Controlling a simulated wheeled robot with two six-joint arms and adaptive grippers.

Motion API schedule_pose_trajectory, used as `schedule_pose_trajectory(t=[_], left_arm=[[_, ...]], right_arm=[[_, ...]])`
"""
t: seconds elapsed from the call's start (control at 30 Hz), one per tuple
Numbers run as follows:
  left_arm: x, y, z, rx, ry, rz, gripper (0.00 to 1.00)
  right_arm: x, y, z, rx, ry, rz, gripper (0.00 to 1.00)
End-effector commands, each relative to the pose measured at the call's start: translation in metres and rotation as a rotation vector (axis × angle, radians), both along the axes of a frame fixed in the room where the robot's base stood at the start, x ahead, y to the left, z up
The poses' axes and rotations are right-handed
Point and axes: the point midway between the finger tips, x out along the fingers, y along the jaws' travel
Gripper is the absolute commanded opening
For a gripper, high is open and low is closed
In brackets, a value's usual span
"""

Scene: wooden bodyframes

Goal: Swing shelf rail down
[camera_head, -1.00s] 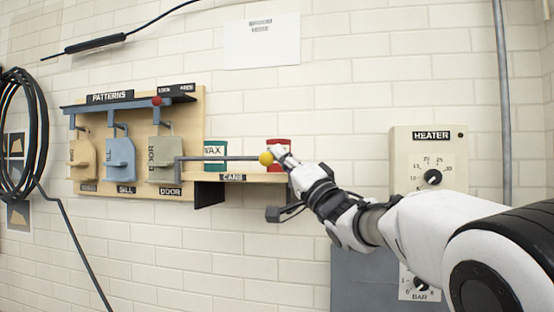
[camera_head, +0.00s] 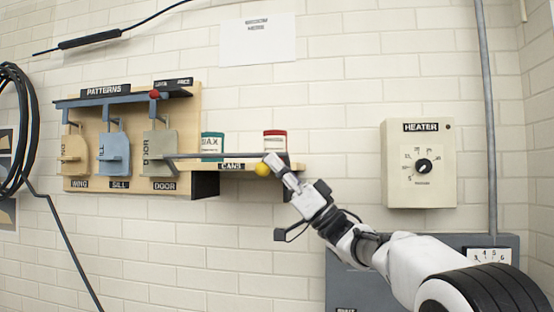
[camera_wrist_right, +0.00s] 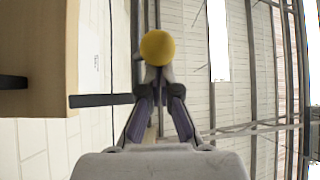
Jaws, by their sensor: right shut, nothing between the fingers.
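The shelf rail (camera_head: 215,156) is a thin grey bar running across the front of the cans, just above the shelf edge. A yellow knob (camera_head: 262,169) is at its right end, level with the shelf's front edge. My right gripper (camera_head: 271,162) is shut and empty, its tip against or very close to the knob; contact cannot be told. In the right wrist view the yellow knob (camera_wrist_right: 157,47) sits just ahead of the closed fingertips (camera_wrist_right: 157,75). The shelf (camera_head: 279,168) holds a green-labelled can (camera_head: 212,146) and a red can (camera_head: 275,141). My left gripper is out of view.
A patterns board (camera_head: 189,115) with hanging wing, sill and door patterns and a red knob (camera_head: 154,94) is left of the shelf. A heater box (camera_head: 400,165) and a grey panel (camera_head: 345,265) are at the right. Black cable (camera_head: 33,120) hangs at far left.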

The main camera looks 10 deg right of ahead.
Motion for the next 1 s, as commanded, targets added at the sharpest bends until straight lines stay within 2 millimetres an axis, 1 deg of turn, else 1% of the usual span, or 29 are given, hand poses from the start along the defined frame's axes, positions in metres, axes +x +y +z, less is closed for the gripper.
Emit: schedule_pose_trajectory(t=[0.1,0.3,0.7,1.0], left_arm=[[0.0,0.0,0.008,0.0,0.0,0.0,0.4],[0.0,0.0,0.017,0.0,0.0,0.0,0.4],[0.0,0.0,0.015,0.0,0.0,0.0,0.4],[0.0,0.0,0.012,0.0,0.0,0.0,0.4]], right_arm=[[0.0,0.0,-0.007,-0.034,-0.101,0.001,0.0],[-0.001,0.001,-0.021,-0.087,-0.268,-0.001,0.0],[0.003,0.0,-0.051,-0.086,-0.257,0.0,0.0],[0.006,-0.001,-0.066,-0.085,-0.257,0.0,0.0]])
